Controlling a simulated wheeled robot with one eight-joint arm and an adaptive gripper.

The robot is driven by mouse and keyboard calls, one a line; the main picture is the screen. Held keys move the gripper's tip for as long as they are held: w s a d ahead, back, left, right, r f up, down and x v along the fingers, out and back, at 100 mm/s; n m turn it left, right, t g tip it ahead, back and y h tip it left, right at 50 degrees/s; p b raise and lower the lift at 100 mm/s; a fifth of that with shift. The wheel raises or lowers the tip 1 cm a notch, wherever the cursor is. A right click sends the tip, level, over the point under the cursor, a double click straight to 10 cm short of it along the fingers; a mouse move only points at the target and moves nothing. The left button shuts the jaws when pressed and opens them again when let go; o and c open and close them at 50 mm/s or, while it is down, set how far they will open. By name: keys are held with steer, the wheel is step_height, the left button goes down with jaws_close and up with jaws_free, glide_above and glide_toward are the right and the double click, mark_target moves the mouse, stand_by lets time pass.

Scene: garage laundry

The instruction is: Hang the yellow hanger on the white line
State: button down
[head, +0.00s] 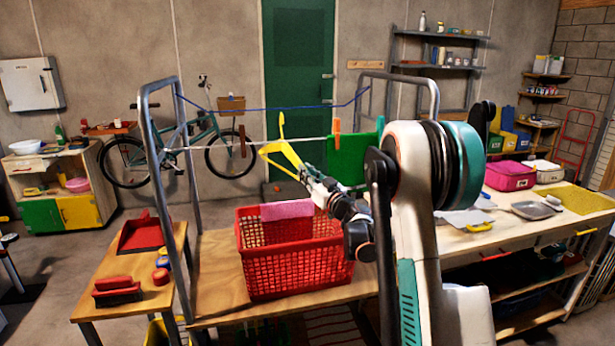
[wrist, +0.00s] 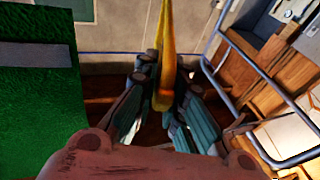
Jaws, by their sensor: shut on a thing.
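The yellow hanger (head: 285,150) is held up in the head view, with its hook at the top near the height of the white line (head: 225,146). I cannot tell whether the hook touches the line. My gripper (head: 308,177) is shut on the hanger's lower right part. In the wrist view the hanger (wrist: 165,60) stands between the two fingers of my gripper (wrist: 160,105). A green cloth (head: 349,157) hangs on the line just right of the hanger, with an orange peg (head: 337,126) at its left top corner; the cloth also shows in the wrist view (wrist: 40,100).
A red basket (head: 295,265) with a pink cloth (head: 287,209) on its rim stands on the bench below. A blue line (head: 270,108) runs behind the white one. A grey metal frame post (head: 160,190) stands at left. The line left of the hanger is mostly clear.

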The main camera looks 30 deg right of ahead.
steer(key=s+a+f+b, duration=0.2)
steer(key=s, duration=0.5)
steer(key=s+a+f+b, duration=0.2)
steer(key=s+b, duration=0.1)
steer(key=s, duration=0.5)
steer(key=shift+s+a, duration=0.2)
steer(key=shift+a, duration=0.05)
stand_by(1.5)
stand_by(0.3)
steer(key=c, duration=1.6)
jaws_free()
